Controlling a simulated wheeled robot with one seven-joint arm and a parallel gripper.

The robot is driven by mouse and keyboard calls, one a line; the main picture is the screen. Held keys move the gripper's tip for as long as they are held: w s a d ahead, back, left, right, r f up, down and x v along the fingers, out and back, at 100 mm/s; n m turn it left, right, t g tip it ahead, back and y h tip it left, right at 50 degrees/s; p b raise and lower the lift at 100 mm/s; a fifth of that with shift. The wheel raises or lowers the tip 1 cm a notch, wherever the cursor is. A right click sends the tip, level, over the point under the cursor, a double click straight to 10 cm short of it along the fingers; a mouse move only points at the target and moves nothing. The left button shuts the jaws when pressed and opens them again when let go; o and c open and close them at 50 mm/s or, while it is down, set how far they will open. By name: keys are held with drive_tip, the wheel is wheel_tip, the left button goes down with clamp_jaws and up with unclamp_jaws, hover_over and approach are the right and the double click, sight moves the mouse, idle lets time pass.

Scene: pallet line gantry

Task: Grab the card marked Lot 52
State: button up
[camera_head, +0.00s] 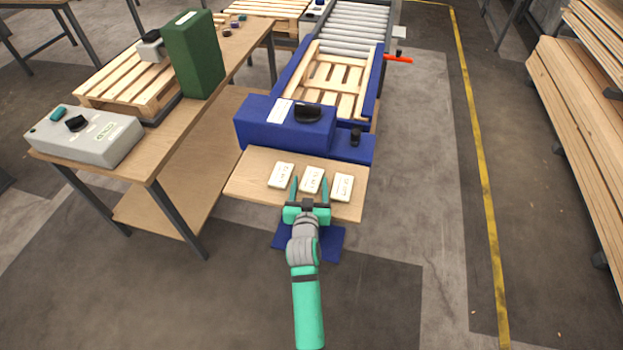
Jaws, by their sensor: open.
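Three small cream cards lie in a row on a wooden shelf (240,182) at the front of the blue machine: a left card (281,175), a middle card (312,179) and a right card (342,187). Each has small print, too small to read, so I cannot tell which one is Lot 52. My gripper (309,186) is open, its two green fingers spread on either side of the middle card. The fingers partly cover the gaps beside that card. I cannot tell whether they touch it.
The blue machine housing (260,125) with a black knob (308,112) rises just behind the shelf. A workbench (185,125) at left bears a grey control box (85,137), a pallet (125,80) and a green box (193,55). The floor at right is clear up to stacked planks (580,130).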

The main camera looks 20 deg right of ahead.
drive_tip(key=shift+s+a, duration=0.1)
drive_tip(key=shift+s, duration=0.15)
drive_tip(key=c, duration=0.9)
drive_tip(key=shift+c, duration=0.2)
drive_tip(key=shift+r, duration=0.1)
